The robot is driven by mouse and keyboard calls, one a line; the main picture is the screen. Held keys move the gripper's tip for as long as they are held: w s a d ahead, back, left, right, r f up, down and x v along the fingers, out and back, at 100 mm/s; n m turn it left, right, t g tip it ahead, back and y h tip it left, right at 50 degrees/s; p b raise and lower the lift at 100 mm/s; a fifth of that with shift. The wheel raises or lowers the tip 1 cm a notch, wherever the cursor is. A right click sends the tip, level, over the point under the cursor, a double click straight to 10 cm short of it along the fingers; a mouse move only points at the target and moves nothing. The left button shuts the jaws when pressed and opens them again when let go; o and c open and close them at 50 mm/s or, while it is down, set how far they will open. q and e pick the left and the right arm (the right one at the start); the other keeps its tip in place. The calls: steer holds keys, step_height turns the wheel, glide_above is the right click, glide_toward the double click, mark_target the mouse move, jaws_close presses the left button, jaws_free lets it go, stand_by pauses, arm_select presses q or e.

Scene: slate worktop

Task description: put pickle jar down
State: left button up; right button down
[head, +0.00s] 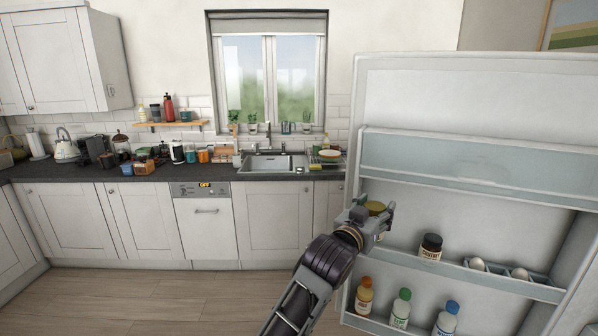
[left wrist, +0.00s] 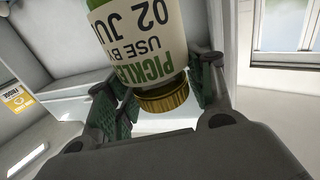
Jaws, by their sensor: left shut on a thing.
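The pickle jar, with a green body, cream label and gold lid, is between the fingers of my left gripper (head: 372,214) at the left end of the fridge door's middle shelf. Its lid (head: 376,207) shows in the head view; the gripper hides most of the rest. In the left wrist view the jar (left wrist: 140,45) appears inverted, its label reading "PICKLE" and "USE BY 02 JU", with the fingers (left wrist: 160,90) shut around it near the lid. I cannot tell whether its base touches the shelf. My right gripper is not in view.
The open fridge door (head: 450,85) fills the right side. A dark-lidded jar (head: 431,246) and an egg holder (head: 510,276) with eggs share the middle shelf. Bottles with orange (head: 364,295), green (head: 401,308) and blue (head: 447,318) caps stand below. A cluttered worktop (head: 140,172) lies behind.

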arm_select(q)
steer(key=a+r+n+t+y, duration=0.1)
steer(key=a+r+y, duration=0.1)
steer(key=a+r, duration=0.85)
steer(key=w+a+f+n+t+y, duration=0.1)
steer(key=a+f+n+y, duration=0.1)
steer(key=a+f, duration=0.35)
steer(key=w+a+f+n+t+y, duration=0.1)
steer(key=a+f+y, duration=0.1)
steer(key=a, duration=0.7)
steer(key=s+a+f+n+y, duration=0.1)
steer(key=s+a+f+y, duration=0.1)
steer(key=a+f, duration=0.5)
steer(key=s+a+f+n+y, duration=0.1)
steer(key=s+a+f, duration=0.2)
steer(key=f, duration=0.9)
steer(key=s+a+f+n+y, duration=0.1)
steer(key=s+a+f+y, duration=0.1)
steer(key=a+f, duration=0.5)
steer(key=s+d+f, duration=0.1)
steer(key=s+f, duration=0.5)
steer(key=f, duration=0.6)
steer(key=shift+s+d+t, duration=0.3)
steer(key=shift+s, duration=0.1)
steer(key=shift+w+r, duration=0.1)
